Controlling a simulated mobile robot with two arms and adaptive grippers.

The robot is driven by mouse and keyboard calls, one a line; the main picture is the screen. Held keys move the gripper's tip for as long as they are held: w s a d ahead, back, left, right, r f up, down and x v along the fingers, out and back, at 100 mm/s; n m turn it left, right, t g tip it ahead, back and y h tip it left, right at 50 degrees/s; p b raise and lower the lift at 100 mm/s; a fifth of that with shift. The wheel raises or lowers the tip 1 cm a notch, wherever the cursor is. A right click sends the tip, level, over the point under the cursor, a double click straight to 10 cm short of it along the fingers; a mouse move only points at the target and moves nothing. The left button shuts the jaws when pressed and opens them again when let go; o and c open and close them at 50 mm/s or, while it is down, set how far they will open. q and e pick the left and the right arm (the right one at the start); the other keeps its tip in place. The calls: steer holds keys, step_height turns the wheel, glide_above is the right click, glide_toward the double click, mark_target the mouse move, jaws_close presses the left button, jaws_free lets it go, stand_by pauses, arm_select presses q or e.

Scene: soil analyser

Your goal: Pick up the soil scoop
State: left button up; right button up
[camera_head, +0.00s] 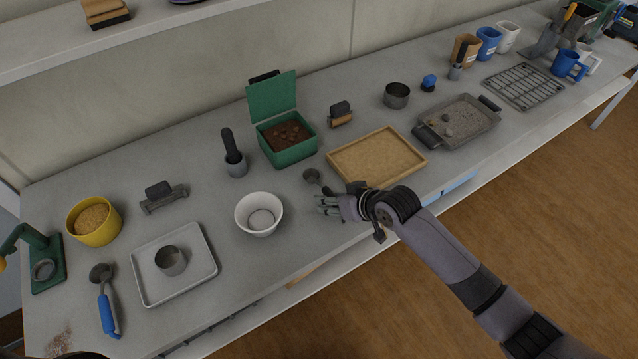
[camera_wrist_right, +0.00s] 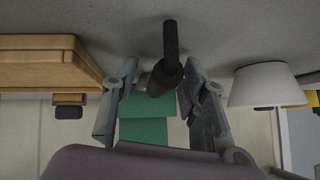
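A small scoop with a grey bowl (camera_head: 313,175) and a dark handle lies on the bench between the white bowl and the wooden tray; I take it for the soil scoop. My right gripper (camera_head: 326,204) is at its handle end, low over the bench. In the right wrist view the dark handle (camera_wrist_right: 171,60) stands between the two spread fingers of my right gripper (camera_wrist_right: 160,72). The fingers appear open around it, with a gap on the left side; contact on the right side is unclear. The scoop's bowl is mostly hidden there. My left gripper is not in view.
The white bowl (camera_head: 259,214) stands left of the gripper, the wooden tray (camera_head: 420,163) right of it. The green soil box (camera_head: 291,153) with raised lid is behind the scoop. A blue-handled scoop (camera_head: 108,310) lies far left. Bare bench lies between white bowl and scoop.

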jaws_close()
stand_by(0.6)
